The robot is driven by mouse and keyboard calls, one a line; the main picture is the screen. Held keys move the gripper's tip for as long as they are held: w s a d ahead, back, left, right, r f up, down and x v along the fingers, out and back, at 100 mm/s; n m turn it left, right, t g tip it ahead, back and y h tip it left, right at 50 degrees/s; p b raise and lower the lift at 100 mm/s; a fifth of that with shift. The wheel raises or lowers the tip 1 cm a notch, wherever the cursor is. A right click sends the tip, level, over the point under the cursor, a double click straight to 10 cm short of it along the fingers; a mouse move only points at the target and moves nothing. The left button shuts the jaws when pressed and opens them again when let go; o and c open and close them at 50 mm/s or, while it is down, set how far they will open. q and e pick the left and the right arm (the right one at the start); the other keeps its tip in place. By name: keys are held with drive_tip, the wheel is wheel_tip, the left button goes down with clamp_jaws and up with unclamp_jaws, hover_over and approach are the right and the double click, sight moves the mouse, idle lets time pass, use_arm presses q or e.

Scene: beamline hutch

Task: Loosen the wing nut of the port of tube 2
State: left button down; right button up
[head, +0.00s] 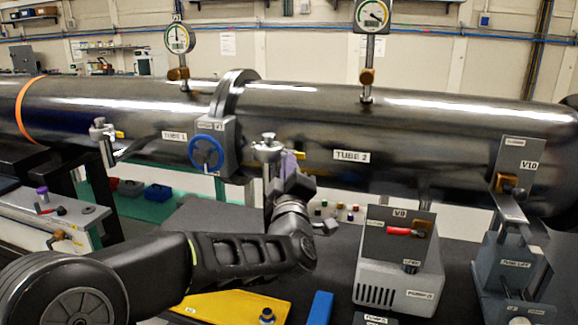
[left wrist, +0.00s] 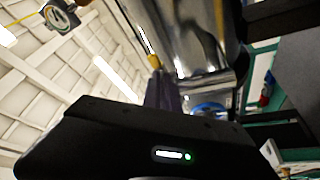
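Tube 2 (head: 440,135) is a long dark shiny cylinder across the middle of the head view, with a white "TUBE 2" label. Its port (head: 267,150) is a silvery fitting with a winged top, near the tube's left end. My left gripper (head: 289,165) is raised close to the right side of this port. A purple part shows between the gripper and the port. In the left wrist view a purple part (left wrist: 163,92) rises from the dark gripper body toward the metal tube. I cannot tell finger spacing or contact with the wing nut. My right gripper is not in view.
Tube 1 (head: 60,110), with a similar port (head: 103,132), lies to the left. A valve with a blue handwheel (head: 206,153) sits between the tubes. Gauges (head: 373,15) stand above. A grey pump box (head: 395,283) and tube lift (head: 508,265) stand at right on the dark bench.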

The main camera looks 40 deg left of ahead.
use_arm(q)
drive_tip(key=shift+n, duration=0.4)
drive_tip(key=shift+s+a+r+n+g+h+p, duration=0.15)
drive_tip(key=shift+r+n+g+h+p, duration=0.4)
drive_tip(key=shift+n+h+p, duration=1.75)
drive_tip(key=shift+a+r+n+g+h+p, duration=0.25)
drive_tip(key=shift+n+g+p, duration=0.4)
drive_tip(key=shift+n, duration=3.5)
drive_tip(key=shift+s+a+r+n+g+h+p, duration=0.1)
drive_tip(key=shift+r+n+g+h+p, duration=0.85)
drive_tip(key=shift+n, duration=2.3)
drive_tip(key=shift+f+t+h+p, duration=0.25)
drive_tip(key=shift+f+h+p, duration=0.1)
drive_tip(key=shift+f, duration=0.2)
drive_tip(key=c, duration=1.6)
unclamp_jaws()
drive_tip(key=shift+w+d+f, duration=0.1)
drive_tip(key=shift+c, duration=0.2)
